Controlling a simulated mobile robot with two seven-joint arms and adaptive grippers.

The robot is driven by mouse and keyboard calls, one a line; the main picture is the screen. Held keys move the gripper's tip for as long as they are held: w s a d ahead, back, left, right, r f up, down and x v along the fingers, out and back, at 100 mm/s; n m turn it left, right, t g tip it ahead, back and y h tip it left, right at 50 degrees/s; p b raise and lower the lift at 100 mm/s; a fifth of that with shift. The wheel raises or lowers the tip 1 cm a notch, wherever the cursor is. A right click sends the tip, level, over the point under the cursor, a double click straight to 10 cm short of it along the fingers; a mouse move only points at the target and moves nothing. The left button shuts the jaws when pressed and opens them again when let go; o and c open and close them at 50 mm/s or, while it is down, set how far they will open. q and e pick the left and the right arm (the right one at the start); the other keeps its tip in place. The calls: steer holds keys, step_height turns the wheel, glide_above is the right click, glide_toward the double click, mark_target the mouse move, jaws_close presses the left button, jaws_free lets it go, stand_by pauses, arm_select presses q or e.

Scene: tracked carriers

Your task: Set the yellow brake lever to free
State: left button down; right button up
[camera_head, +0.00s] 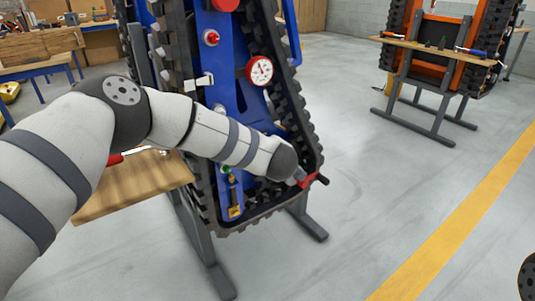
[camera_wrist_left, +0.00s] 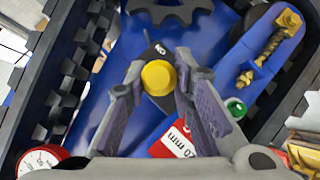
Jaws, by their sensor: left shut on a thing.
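The yellow brake lever shows in the left wrist view as a round yellow knob (camera_wrist_left: 158,77) in front of a dark plate (camera_wrist_left: 155,52) on the blue carrier frame. The plate's small white lettering is too small to read surely. My left gripper (camera_wrist_left: 156,84) has its two fingers on either side of the knob and is shut on it. In the head view my left forearm reaches across the blue tracked carrier (camera_head: 228,45) and hides the lever and the fingers. My right gripper is not in view.
A red-rimmed gauge (camera_head: 260,71) and a red knob (camera_head: 211,38) sit on the carrier above my arm. Black track (camera_head: 290,100) edges the frame. A wooden shelf (camera_head: 135,185) stands at left. A second, orange carrier (camera_head: 433,60) is at back right.

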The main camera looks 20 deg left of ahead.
arm_select(q)
steer(key=shift+w+a+r, duration=0.2)
steer(key=shift+r, duration=0.5)
steer(key=shift+w+a+r, duration=0.15)
steer(key=shift+w+r, duration=0.05)
steer(key=shift+r, duration=0.5)
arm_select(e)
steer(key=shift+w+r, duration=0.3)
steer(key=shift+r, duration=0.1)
arm_select(q)
steer(key=c, duration=1.4)
jaws_free()
steer(key=shift+f, duration=0.2)
steer(key=shift+s+d, duration=0.15)
steer(key=shift+s, duration=0.15)
steer(key=v, duration=1.1)
steer(key=shift+s+r, duration=0.2)
